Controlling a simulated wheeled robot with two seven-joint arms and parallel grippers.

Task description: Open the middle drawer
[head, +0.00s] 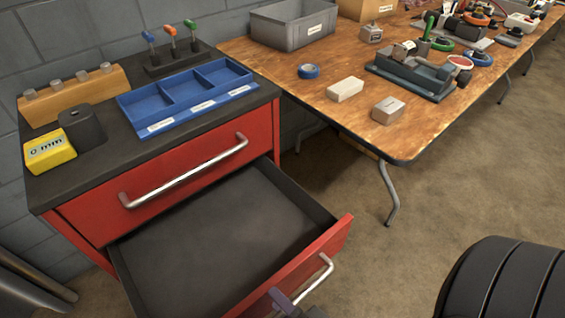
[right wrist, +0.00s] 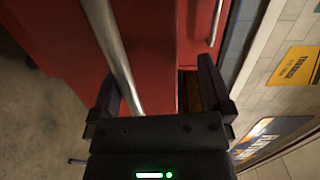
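The red cabinet (head: 100,218) stands at the left in the head view, with its top drawer (head: 180,190) shut. The drawer below it (head: 215,240) is pulled well out and its dark inside is empty. A metal bar handle (head: 320,275) sits on its red front. My right gripper (head: 287,302) shows in part at the bottom edge, by this handle. In the right wrist view the right gripper's fingers (right wrist: 155,72) are apart, and a bar handle (right wrist: 113,45) runs between them, nearer the left finger. My left gripper is not in view. Anything lower on the cabinet is hidden.
A blue tray (head: 188,98), a yellow block (head: 48,149) and a wooden rack (head: 75,92) stand on the cabinet top. A wooden table (head: 380,140) with loose parts stands to the right. A black ribbed round thing (head: 505,280) is at lower right. Floor between them is clear.

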